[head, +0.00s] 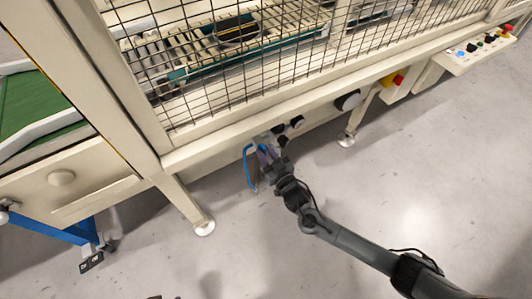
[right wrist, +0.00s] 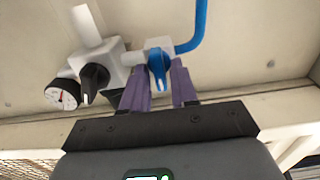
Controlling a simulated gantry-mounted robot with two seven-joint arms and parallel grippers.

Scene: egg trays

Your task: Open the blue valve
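The blue valve (right wrist: 159,62) is a small blue handle on a white fitting under the machine frame. In the right wrist view it sits between the tips of my right gripper's purple fingers (right wrist: 160,78). The fingers are apart, one on each side of the handle; I cannot tell whether either touches it. In the head view my right gripper (head: 268,156) is at the machine's lower front edge, beside a blue hose (head: 248,165), and the valve itself is hard to make out there. My left gripper is not in view.
Left of the valve are a black-handled valve (right wrist: 95,78) and a round pressure gauge (right wrist: 63,94). A blue hose (right wrist: 196,25) runs up from the blue valve's fitting. The caged machine (head: 220,120) stands on legs above open grey floor (head: 400,180).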

